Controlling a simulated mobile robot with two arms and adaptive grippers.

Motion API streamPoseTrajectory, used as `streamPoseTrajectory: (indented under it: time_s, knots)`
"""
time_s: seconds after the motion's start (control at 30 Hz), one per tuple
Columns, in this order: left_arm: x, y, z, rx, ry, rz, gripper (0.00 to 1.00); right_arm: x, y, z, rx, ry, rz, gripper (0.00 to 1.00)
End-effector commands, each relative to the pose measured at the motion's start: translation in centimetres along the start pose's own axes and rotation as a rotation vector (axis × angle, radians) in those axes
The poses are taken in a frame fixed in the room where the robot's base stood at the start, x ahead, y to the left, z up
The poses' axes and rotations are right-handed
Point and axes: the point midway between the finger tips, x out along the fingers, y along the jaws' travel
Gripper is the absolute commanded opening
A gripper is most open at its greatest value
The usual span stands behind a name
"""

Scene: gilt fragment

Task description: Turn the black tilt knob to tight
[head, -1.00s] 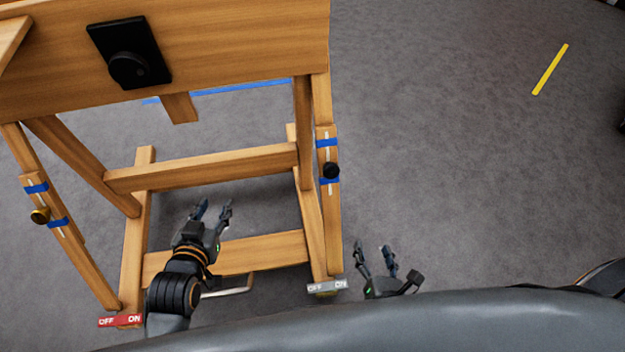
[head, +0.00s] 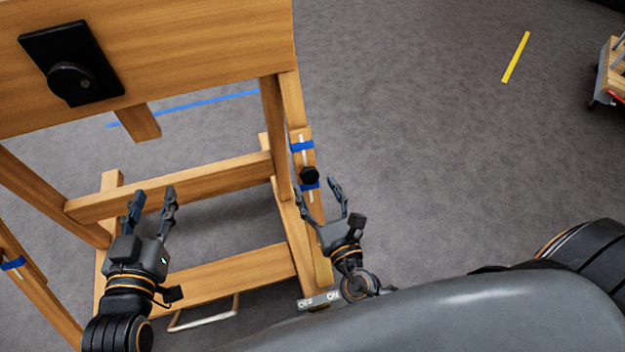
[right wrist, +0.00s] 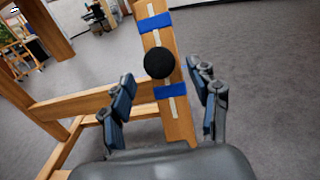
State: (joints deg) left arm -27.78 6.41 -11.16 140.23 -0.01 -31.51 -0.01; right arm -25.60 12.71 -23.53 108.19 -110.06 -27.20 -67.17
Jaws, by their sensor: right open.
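A round black knob (head: 309,175) sits on the slotted right post (head: 299,140) of the wooden easel, between two blue tape bands. It also shows in the right wrist view (right wrist: 159,62), ahead of my fingers. My right gripper (head: 316,188) is open just below this knob in the head view. In the right wrist view its fingers (right wrist: 165,80) stand apart on either side of the post, with nothing gripped. A larger black dial (head: 72,82) sits on a black plate on the easel's upper board. My left gripper (head: 153,204) is open and empty in front of the lower crossbars.
A grey OFF/ON switch plate (head: 318,299) is at the foot of the right post. The left post (head: 25,285) also has blue tape. Grey carpet is clear to the right; a wheeled cart (head: 612,75) stands at the far right edge.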

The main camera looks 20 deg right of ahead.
Motion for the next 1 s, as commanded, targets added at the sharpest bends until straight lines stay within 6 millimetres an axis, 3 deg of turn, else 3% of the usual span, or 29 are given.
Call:
streamPoseTrajectory:
  time_s: [0.2,0.57,0.83,1.0]
  knots:
    - [0.0,0.0,0.1,0.0,-0.004,-0.001,0.4,2.5,0.0,0.0,0.001,0.0,0.0,0.61]
    - [0.0,0.0,0.1,0.0,-0.008,-0.001,0.4,3.0,0.0,0.0,0.001,0.001,0.0,0.61]
    - [0.0,-0.1,0.1,0.0,-0.008,-0.001,0.4,3.0,0.0,0.0,0.001,0.001,0.0,0.08]
    - [0.0,0.0,0.2,0.0,-0.006,-0.001,0.4,3.0,0.0,-0.1,0.006,0.001,-0.002,0.07]
